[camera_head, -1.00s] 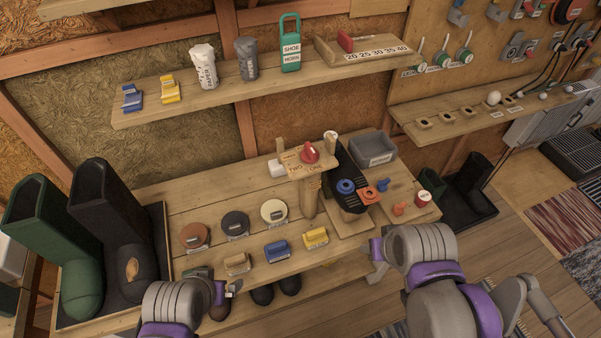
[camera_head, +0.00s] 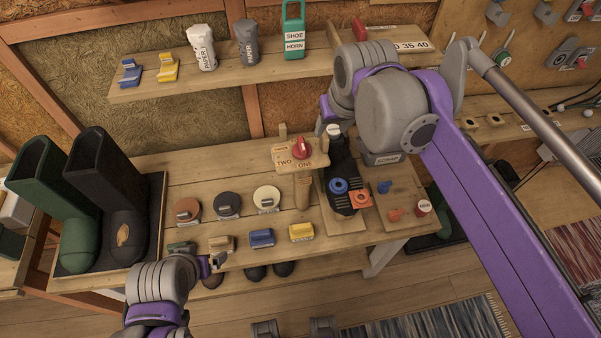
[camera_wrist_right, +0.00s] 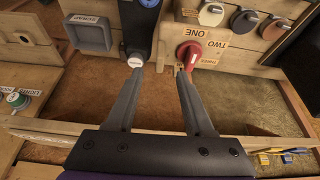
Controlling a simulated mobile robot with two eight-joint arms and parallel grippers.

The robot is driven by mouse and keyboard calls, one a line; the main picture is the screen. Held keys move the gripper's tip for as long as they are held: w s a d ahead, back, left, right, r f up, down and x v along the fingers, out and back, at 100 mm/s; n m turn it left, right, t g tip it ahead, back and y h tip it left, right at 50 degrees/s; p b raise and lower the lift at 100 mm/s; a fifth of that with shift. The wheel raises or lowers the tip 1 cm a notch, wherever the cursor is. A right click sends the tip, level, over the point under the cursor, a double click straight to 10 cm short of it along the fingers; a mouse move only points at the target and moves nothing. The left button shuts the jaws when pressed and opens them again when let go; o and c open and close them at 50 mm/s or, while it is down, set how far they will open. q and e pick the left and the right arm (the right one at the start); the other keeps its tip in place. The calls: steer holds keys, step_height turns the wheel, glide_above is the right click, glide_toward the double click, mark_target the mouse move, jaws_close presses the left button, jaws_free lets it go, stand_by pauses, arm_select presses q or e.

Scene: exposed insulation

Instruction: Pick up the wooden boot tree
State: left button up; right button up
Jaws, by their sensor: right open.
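I cannot single out the wooden boot tree with certainty. A wooden post (camera_head: 303,192) stands on the workbench under a wooden plate (camera_head: 290,157) marked ONE and TWO with a red knob (camera_head: 301,148). My right gripper (camera_wrist_right: 160,70) is open and empty in the right wrist view. One fingertip is near a white cap (camera_wrist_right: 135,62), the other near the red knob (camera_wrist_right: 189,52). In the head view my right arm hides most of this gripper. My left gripper (camera_head: 214,262) is at the bench's front edge, its jaws too small to read.
Green boot (camera_head: 55,190) and black boot (camera_head: 110,195) stand in a tray at left. A shelf (camera_head: 190,82) runs above.

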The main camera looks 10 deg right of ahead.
mark_target(325, 136)
steer(key=x, duration=0.8)
steer(key=shift+w, duration=0.25)
jaws_close()
steer(key=shift+r, duration=0.1)
stand_by(1.0)
